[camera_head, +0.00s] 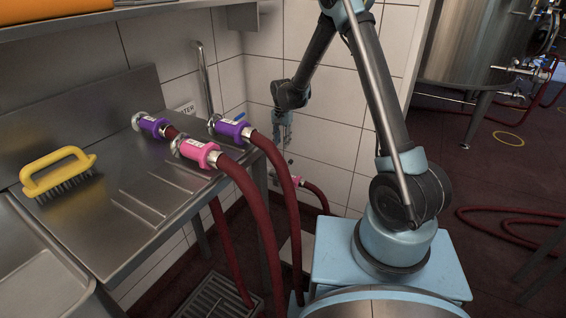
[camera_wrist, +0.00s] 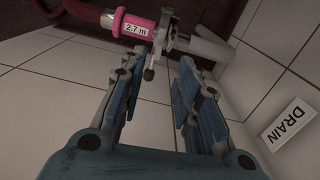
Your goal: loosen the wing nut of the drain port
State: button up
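In the wrist view the drain port's metal pipe (camera_wrist: 208,46) comes in from the upper right. A clamp (camera_wrist: 166,32) joins it to a hose end with a pink collar (camera_wrist: 134,27) marked 2.7 m. The small metal wing nut (camera_wrist: 149,72) appears on the clamp's near side, between the finger lines and closer to the left finger. My gripper (camera_wrist: 159,66) is open, with clear space between its fingers; contact with the nut cannot be made out. In the head view my gripper (camera_head: 283,140) points down near the wall, above the small, partly hidden drain connection (camera_head: 291,181).
A DRAIN sign (camera_wrist: 288,122) is on the tiled wall. At left, a steel counter (camera_head: 120,225) carries a yellow brush (camera_head: 58,172) and hose ends with purple (camera_head: 232,130) and pink (camera_head: 195,151) collars. Red hoses (camera_head: 262,205) hang between counter and arm. A tank (camera_head: 480,45) stands right.

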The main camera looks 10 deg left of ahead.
aim_at(283, 161)
notch_tip(283, 161, down, 11)
jog(key=shift+f, duration=0.15)
dwell(0.4)
grip_shut()
jog(key=shift+d, duration=0.15)
